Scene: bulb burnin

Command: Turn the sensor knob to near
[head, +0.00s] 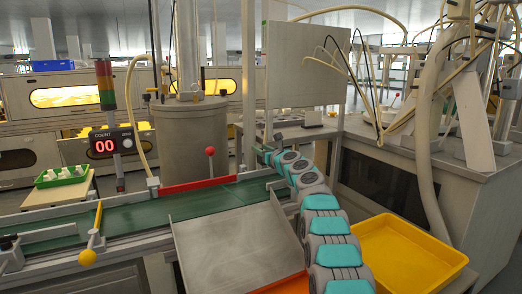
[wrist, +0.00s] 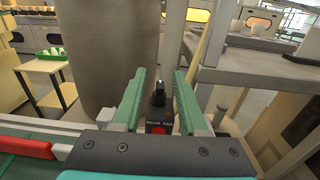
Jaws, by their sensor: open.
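The sensor knob (wrist: 158,93) is a small black upright knob in the middle of the wrist view. It stands at a dark box (wrist: 160,127) with the white words NEAR and FAR and a red spot below them. Which word the knob points to is too small to tell. My gripper (wrist: 160,78) is open, with its green fingers on either side of the knob in the picture. A gap shows on both sides, and no touch is visible. In the head view my gripper (head: 268,154) is at the far end of my arm, beside the conveyor; the sensor there is small and partly hidden.
A green conveyor belt (head: 140,216) with a red rail (head: 197,184) runs beside a large grey cylinder (head: 192,135). A grey metal chute (head: 230,240) and a yellow tray (head: 400,252) lie on either side of my arm.

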